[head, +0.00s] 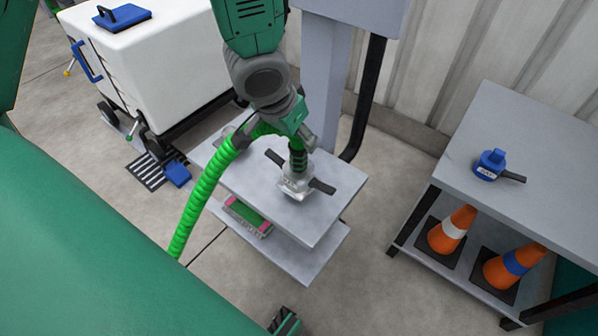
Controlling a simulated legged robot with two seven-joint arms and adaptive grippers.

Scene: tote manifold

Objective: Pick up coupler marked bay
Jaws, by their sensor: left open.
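A silver coupler (297,183) with two dark side levers is on the grey top shelf of a small stand, at the end of a ribbed green hose (195,215). It has a small label that I cannot read. A blue coupler (490,164) with a dark lever and a white label rests on the grey bench at the right; its lettering is too small to read surely. My left gripper (277,137) is open above the stand, over the hose just behind the silver coupler. I cannot tell whether it touches the hose.
The stand's top shelf (335,205) is mostly bare; a green and pink item (247,218) lies below. Orange cones (451,230) stand under the bench (550,150). A white tote (165,50) on wheels is at upper left. A grey column (328,80) rises behind the stand.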

